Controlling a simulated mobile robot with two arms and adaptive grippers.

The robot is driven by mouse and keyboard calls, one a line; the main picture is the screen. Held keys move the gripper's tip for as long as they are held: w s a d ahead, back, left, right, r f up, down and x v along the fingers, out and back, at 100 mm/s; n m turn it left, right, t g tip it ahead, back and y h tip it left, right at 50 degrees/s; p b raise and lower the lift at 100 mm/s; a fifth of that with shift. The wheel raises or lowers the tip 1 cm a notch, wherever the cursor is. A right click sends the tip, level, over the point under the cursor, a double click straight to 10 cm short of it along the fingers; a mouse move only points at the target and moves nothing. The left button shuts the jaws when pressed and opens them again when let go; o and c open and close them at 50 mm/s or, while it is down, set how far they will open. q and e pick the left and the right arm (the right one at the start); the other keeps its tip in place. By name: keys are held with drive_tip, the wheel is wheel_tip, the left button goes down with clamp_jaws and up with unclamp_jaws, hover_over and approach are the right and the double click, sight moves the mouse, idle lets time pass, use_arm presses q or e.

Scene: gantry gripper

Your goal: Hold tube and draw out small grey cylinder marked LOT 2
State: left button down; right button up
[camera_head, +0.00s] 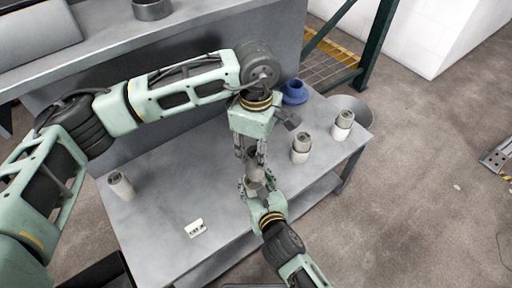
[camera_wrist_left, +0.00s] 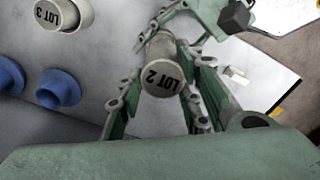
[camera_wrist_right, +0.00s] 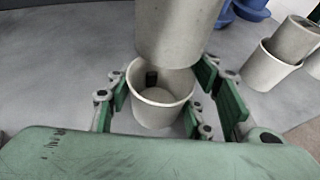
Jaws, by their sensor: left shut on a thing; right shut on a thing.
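The small grey cylinder marked LOT 2 (camera_wrist_left: 162,78) is between the fingers of my left gripper (camera_head: 252,160), which is shut on it. The light grey tube (camera_wrist_right: 158,112) is upright between the fingers of my right gripper (camera_head: 257,188), which is shut on it. In the right wrist view the cylinder (camera_wrist_right: 178,32) is above the tube, and the tube's open mouth and part of its inside show below it. The cylinder appears clear of the tube, though its body covers the far part of the rim.
Other tubes with cylinders in them (camera_head: 301,147) (camera_head: 343,121) stand at the right of the grey table, one marked LOT 3 (camera_wrist_left: 62,13). Another tube (camera_head: 120,185) stands at the left. A blue flanged part (camera_head: 293,92) is behind.

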use_arm(q)
drive_tip(key=shift+r, duration=0.1)
use_arm(e)
drive_tip(key=shift+f, duration=0.1)
use_arm(q)
drive_tip(key=shift+r, duration=1.45)
use_arm(e)
drive_tip(key=o, duration=1.2)
drive_tip(key=shift+s, duration=0.1)
